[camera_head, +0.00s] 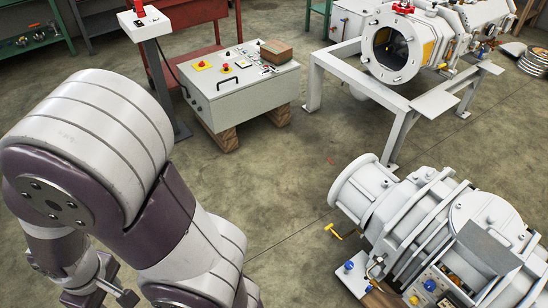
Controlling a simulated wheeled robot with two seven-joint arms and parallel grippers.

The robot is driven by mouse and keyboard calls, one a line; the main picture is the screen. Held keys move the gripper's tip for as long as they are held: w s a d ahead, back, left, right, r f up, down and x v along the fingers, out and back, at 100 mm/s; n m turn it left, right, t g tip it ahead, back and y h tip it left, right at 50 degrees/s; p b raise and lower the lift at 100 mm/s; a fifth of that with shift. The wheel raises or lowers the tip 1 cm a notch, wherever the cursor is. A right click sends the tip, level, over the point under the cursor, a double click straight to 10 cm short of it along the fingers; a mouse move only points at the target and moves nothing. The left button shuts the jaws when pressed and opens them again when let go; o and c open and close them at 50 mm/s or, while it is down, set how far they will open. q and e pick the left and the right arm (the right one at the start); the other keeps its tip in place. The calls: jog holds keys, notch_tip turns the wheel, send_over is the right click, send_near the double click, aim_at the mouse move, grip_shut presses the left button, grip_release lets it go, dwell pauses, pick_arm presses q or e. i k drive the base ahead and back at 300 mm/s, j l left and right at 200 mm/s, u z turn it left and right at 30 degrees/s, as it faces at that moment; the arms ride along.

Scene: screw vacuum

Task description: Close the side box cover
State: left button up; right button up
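The vacuum machine (415,215) lies at the lower right, a pale grey ribbed body with a round flange at its left end. On its near side is a small side box (428,287) with a panel of knobs and buttons. A flat grey plate (487,246), which looks like the box's cover, stands tilted up behind the panel; the box's lower part is cut off by the frame edge. My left arm fills the left side. What looks like part of its gripper (98,287) shows at the bottom left, far from the box; its fingers are unclear. My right gripper is not in view.
A control box (245,95) on wooden blocks stands at the back centre, beside a pedestal (160,75) with a red button. Another vacuum machine (395,50) rests on a white frame (345,70) at the back right. The concrete floor (285,185) between is clear.

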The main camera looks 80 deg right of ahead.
aim_at(499, 257)
jog(key=z, duration=4.55)
